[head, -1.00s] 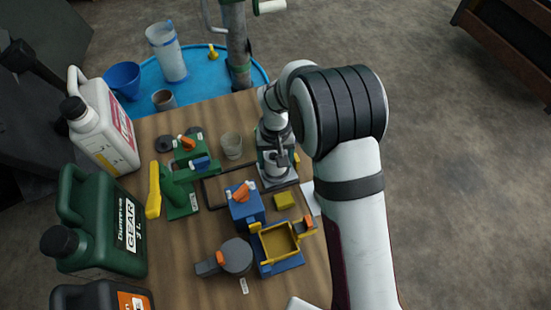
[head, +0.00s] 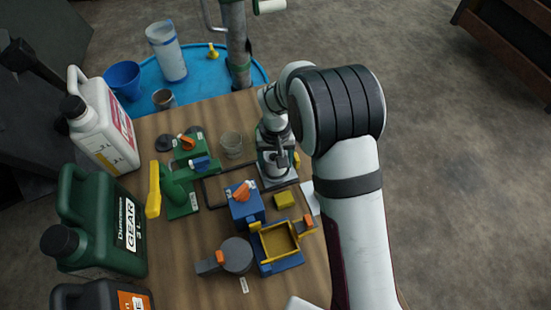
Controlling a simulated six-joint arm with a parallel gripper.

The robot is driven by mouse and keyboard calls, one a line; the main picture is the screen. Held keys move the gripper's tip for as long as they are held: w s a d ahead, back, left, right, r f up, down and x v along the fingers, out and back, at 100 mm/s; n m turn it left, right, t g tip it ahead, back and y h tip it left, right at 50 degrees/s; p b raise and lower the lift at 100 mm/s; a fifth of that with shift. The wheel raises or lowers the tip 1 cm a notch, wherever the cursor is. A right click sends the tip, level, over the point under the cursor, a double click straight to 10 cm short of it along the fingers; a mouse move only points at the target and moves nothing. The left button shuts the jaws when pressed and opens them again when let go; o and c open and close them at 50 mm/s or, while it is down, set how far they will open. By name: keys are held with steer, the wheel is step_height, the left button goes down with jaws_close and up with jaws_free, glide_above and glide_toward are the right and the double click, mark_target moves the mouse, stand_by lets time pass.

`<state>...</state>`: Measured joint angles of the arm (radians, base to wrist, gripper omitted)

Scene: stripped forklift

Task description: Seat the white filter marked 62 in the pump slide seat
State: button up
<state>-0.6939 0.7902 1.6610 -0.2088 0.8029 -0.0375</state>
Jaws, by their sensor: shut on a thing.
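My gripper (head: 279,163) points down over the right back part of the wooden table, at a grey and dark-green piece (head: 278,183). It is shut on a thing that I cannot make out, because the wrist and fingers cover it. No white filter with a readable 62 shows. Several fixtures stand on the table: a green one (head: 184,203) with a yellow handle, a blue block (head: 247,211) with an orange lever, and a blue base with a yellow open frame (head: 270,250). Their labels are too small to read, so I cannot tell which is the pump slide seat.
A white jug (head: 98,125), a green gear-oil jug (head: 95,230) and a dark jug line the left edge. A clear cup (head: 231,144) stands left of my gripper. A small yellow block (head: 284,200) and a round grey part (head: 237,256) lie nearer the front.

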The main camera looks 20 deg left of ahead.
steer(key=shift+f, duration=0.25)
steer(key=o, duration=1.5)
steer(key=shift+r, duration=3.95)
